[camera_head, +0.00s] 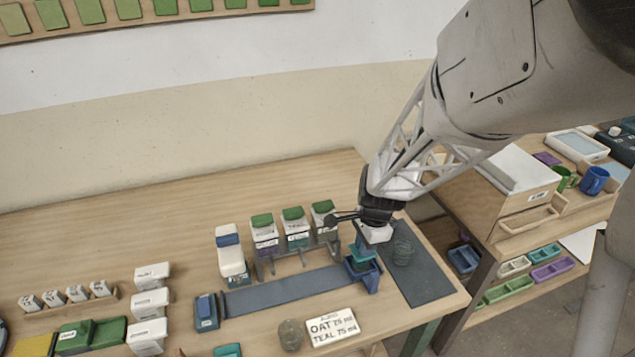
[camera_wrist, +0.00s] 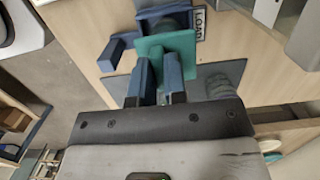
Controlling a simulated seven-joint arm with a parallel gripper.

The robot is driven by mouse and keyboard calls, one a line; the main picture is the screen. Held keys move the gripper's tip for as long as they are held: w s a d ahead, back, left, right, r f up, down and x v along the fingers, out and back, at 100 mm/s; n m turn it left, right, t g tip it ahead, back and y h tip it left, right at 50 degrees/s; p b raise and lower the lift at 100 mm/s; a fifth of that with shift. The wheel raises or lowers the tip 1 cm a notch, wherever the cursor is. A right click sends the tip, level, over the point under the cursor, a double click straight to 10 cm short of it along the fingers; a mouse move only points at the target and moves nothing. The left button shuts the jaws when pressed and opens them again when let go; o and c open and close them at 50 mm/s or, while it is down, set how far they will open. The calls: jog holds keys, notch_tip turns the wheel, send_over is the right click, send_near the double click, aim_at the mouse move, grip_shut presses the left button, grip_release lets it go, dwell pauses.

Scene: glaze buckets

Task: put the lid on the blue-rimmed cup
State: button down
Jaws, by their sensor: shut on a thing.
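My gripper (camera_head: 366,242) points down over the right end of the table. In the wrist view its two blue fingers (camera_wrist: 159,80) are shut on a flat teal square piece (camera_wrist: 168,48), which may be the lid. The teal piece (camera_head: 362,254) also shows in the head view, just above a blue holder (camera_head: 364,280). I cannot tell whether they touch. The holder (camera_wrist: 165,20) shows partly behind the teal piece in the wrist view. A dark ribbed round vessel (camera_head: 403,250) stands on a dark mat to the right of my gripper. I cannot make out a blue rim on any cup.
A long grey-blue strip (camera_head: 290,292) runs left from the holder to a blue block (camera_head: 206,312). Several green-topped cartons (camera_head: 295,228) stand behind it. The dark mat (camera_head: 425,285) is clear toward the front.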

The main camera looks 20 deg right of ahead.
jog(key=shift+f, duration=0.15)
jog(key=c, duration=1.1)
grip_release()
jog(key=shift+r, duration=3.5)
